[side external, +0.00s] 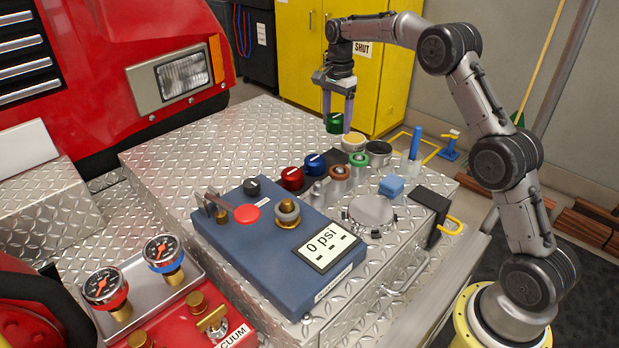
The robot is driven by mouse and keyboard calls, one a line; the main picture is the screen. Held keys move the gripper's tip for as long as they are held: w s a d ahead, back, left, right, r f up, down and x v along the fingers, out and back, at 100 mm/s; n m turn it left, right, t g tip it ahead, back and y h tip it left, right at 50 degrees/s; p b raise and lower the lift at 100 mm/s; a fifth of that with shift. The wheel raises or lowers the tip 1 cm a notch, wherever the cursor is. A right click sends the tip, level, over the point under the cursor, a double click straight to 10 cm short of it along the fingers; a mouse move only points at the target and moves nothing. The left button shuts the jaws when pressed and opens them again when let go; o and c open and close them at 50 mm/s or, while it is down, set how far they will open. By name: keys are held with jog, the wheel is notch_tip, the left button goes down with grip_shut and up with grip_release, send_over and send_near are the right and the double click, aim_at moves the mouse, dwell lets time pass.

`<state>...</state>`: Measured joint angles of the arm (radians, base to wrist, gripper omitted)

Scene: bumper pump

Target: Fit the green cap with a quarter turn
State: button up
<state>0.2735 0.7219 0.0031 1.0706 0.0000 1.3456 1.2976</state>
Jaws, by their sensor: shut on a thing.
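My gripper (338,108) points down at the back of the diamond-plate deck, its two fingers shut on the green cap (335,126). The cap is dark green with a pale line on it and looks upright. It appears to be in the air, just behind and left of the cream-rimmed fitting (353,141); the exact height is hard to tell. A green-ringed fitting (379,149) stands to the right and nearer the camera, apart from the cap. A brown-ringed fitting (340,174) stands in front. A red cap (291,178) and a blue cap (315,164) are to its left.
A blue panel box (262,255) with a red-knobbed lever and a "0 psi" display fills the front. A blue block (391,186), a round metal lid (370,211) and a blue-handled tool (414,145) in a pot lie to the right. The deck's left part is bare.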

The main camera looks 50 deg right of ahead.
jog(key=shift+s+f, duration=0.15)
jog(key=shift+s, duration=0.05)
jog(key=shift+s+a+f, duration=0.1)
jog(key=shift+s+a, duration=0.15)
jog(key=shift+a, duration=0.05)
jog(key=s+a+r+n, duration=0.1)
jog(key=s+a+r, duration=0.1)
jog(key=a, duration=0.5)
jog(key=s+a+r+n, duration=0.1)
jog(key=s+a, duration=0.1)
jog(key=a, duration=0.5)
notch_tip(320, 180, up, 4)
jog(key=n, duration=0.4)
send_over(287, 201)
jog(key=shift+r, duration=0.2)
jog(key=shift+f, duration=2.4)
jog(key=shift+f, duration=1.55)
